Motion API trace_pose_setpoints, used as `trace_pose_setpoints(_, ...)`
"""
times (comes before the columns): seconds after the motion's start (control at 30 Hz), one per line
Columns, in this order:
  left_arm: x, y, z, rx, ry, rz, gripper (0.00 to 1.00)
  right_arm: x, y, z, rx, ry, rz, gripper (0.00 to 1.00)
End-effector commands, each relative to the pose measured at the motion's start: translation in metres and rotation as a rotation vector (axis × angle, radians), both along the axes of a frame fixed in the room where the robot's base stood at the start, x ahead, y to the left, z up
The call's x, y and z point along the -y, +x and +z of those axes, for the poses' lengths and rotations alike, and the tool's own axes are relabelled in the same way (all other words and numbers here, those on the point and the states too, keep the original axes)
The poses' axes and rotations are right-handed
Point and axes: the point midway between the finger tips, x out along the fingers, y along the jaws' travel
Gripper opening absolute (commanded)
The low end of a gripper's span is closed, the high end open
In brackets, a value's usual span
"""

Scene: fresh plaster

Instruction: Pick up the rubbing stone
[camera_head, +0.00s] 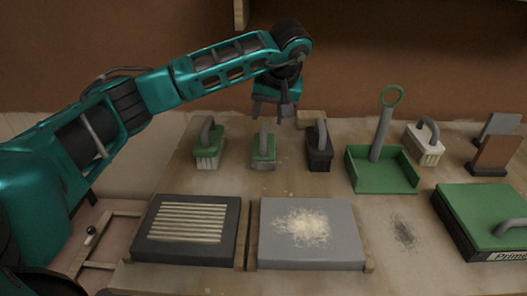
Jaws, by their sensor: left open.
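Several handled blocks stand in a row along the back of the table. The dark block with a dark looped handle (319,158) looks most like the rubbing stone, but I cannot be sure. Left of it are a green-topped block with a grey handle (263,152) and a green-topped brush with pale bristles (208,155). A pale block with a dark handle (424,146) stands farther right. My left gripper (271,108) is open and empty, pointing down above the back of the row, between the middle green-topped block and the dark block. My right gripper is not in view.
A green dustpan (382,172) with an upright handle stands right of the dark block. Brown and grey blocks (494,153) stand at far right, behind a green Primer box (485,215). A striped panel (150,215) and a grey panel with a pale patch (345,235) lie in front.

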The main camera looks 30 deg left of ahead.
Motion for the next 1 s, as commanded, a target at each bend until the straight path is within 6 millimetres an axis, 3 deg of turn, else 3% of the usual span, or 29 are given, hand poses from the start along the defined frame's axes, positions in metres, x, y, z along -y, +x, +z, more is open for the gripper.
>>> trace_pose_setpoints(0.07,-0.004,0.002,-0.012,-0.001,-0.001,0.002,0.48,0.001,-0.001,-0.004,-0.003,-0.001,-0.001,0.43)
trace_pose_setpoints(0.33,-0.010,0.005,-0.028,0.000,-0.001,0.001,0.48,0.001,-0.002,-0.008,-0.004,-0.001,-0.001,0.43)
trace_pose_setpoints(0.6,-0.022,0.012,-0.064,-0.001,-0.001,0.002,0.48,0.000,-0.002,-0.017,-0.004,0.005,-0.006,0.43)
trace_pose_setpoints(0.87,-0.023,0.013,-0.067,0.001,0.000,-0.001,0.48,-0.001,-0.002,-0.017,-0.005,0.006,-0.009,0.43)
trace_pose_setpoints(1.0,-0.023,0.013,-0.067,0.001,0.000,-0.001,0.36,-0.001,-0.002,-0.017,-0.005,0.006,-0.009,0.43)
